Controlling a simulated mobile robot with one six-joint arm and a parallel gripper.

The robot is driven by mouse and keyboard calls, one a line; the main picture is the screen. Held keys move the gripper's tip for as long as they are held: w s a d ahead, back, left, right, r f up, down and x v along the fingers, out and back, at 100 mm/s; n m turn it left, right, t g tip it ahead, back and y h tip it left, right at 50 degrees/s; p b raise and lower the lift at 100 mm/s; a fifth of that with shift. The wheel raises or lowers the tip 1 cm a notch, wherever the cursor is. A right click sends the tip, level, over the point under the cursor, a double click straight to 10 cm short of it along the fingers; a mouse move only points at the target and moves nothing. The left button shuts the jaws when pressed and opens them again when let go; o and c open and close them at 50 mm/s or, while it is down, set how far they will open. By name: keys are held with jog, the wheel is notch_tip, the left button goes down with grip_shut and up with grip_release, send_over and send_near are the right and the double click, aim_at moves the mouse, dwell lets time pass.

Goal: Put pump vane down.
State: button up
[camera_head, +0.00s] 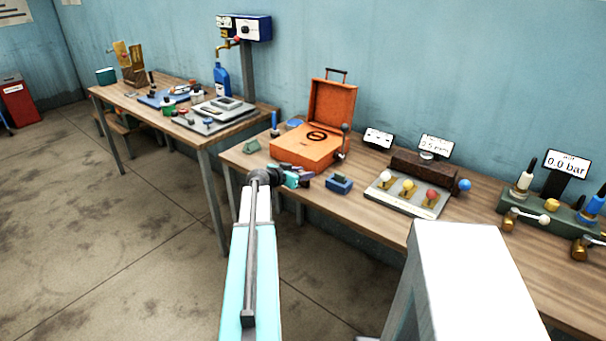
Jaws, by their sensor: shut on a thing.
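My gripper (302,177) is at the end of my teal and white arm, over the front edge of the right wooden table, just in front of the orange case. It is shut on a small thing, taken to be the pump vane. The vane is too small and too covered by the fingers for its shape to be made out. The gripper seems to be a little above the tabletop, but the exact height cannot be told.
An open orange case (302,150) stands behind my gripper. Further right is a panel (388,202) with coloured knobs. Bare tabletop (357,170) shows between case and panel.

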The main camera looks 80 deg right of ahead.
jog(key=shift+f, duration=0.15)
jog(key=o, duration=1.1)
jog(key=shift+r, duration=0.2)
jog(key=shift+b+v, duration=1.45)
jog(key=shift+v, duration=4.6)
jog(key=shift+w+f, duration=0.1)
jog(key=shift+f, duration=0.05)
